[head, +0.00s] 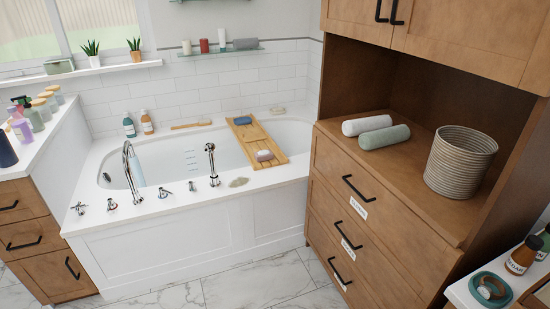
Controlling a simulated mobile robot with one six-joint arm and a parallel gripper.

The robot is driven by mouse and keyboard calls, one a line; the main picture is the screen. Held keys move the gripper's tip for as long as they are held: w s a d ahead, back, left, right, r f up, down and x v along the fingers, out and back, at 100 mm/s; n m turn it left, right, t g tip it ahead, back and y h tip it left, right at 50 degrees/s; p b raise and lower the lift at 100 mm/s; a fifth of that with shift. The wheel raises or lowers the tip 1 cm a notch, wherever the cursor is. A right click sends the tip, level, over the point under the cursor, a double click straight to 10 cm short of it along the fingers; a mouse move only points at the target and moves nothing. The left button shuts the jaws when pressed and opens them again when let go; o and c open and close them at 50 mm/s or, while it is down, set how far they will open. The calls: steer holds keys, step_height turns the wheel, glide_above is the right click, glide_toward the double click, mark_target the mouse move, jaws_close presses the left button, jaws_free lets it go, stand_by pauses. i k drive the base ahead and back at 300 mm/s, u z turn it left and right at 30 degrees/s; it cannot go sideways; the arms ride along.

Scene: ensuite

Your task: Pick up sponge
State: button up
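Several small items here could be the sponge; I cannot tell which for sure. A flat blue block (243,121) lies at the far end of the wooden bath tray (254,137), which spans the white bathtub. A pale pinkish rounded item (264,155) lies at the tray's near end. A beige irregular item (239,182) lies on the tub's front rim. Another pale beige item (278,110) sits at the tub's back corner. My gripper is not in view in the head view.
A wooden cabinet with drawers (340,200) and an open shelf with rolled towels (367,125) and a woven basket (460,160) stands right. Taps (212,165) rise from the tub's front rim. Marble floor (230,290) before the tub is clear.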

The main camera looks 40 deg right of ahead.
mark_target(263, 156)
steer(key=u, duration=0.15)
steer(key=i, duration=0.95)
steer(key=z, duration=0.1)
